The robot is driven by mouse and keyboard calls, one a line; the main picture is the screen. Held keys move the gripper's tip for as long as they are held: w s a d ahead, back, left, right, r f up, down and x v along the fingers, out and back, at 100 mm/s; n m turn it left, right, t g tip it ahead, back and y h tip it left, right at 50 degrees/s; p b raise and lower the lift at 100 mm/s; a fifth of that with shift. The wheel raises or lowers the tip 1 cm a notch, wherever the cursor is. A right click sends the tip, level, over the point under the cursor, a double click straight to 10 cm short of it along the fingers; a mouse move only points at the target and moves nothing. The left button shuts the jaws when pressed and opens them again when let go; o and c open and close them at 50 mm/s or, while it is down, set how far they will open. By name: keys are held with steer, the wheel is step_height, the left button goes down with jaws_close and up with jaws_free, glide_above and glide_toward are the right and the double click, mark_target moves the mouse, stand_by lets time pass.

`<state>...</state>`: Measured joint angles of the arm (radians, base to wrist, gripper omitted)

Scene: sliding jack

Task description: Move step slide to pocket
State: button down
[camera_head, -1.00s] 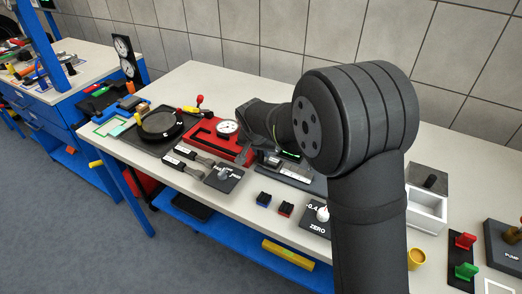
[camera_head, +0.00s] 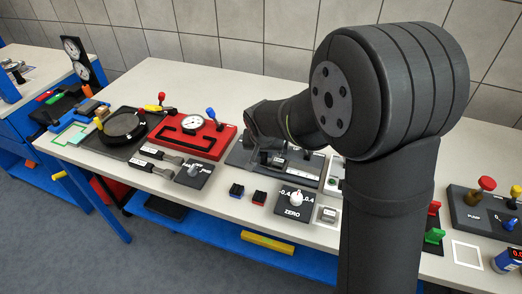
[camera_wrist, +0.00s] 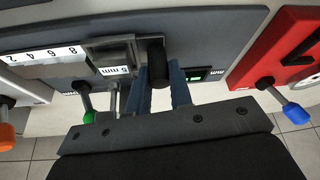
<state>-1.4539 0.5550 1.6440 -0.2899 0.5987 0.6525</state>
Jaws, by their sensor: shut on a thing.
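The step slide is a grey block labelled "5 mm" (camera_wrist: 115,70) with a dark upright handle (camera_wrist: 157,64), seen in the wrist view. My gripper (camera_wrist: 160,80) has its two blue-grey fingers shut on this handle, one on each side. A scale strip (camera_wrist: 45,56) with numbers lies left of the block on the grey fixture plate (camera_wrist: 215,35). In the head view the fixture plate (camera_head: 243,156) is right of the red plate, and my wrist hides much of the slide. I cannot pick out the pocket with certainty.
A green-tipped lever (camera_wrist: 88,116) stands close beside my fingers. A blue-tipped lever (camera_wrist: 293,110) is on the red plate (camera_wrist: 256,65), right in the wrist view. A black ZERO panel (camera_head: 292,211) and two small blocks stand at the table's front.

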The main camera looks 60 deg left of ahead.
steer(key=c, duration=1.6)
jaws_free()
steer(key=shift+w+d, duration=0.2)
steer(key=shift+w, duration=0.05)
steer(key=shift+o, duration=0.2)
steer(key=v, duration=1.7)
steer(key=shift+s+r, duration=0.15)
steer(key=shift+r, duration=0.1)
steer(key=shift+a, duration=0.15)
step_height(320, 180, up, 8)
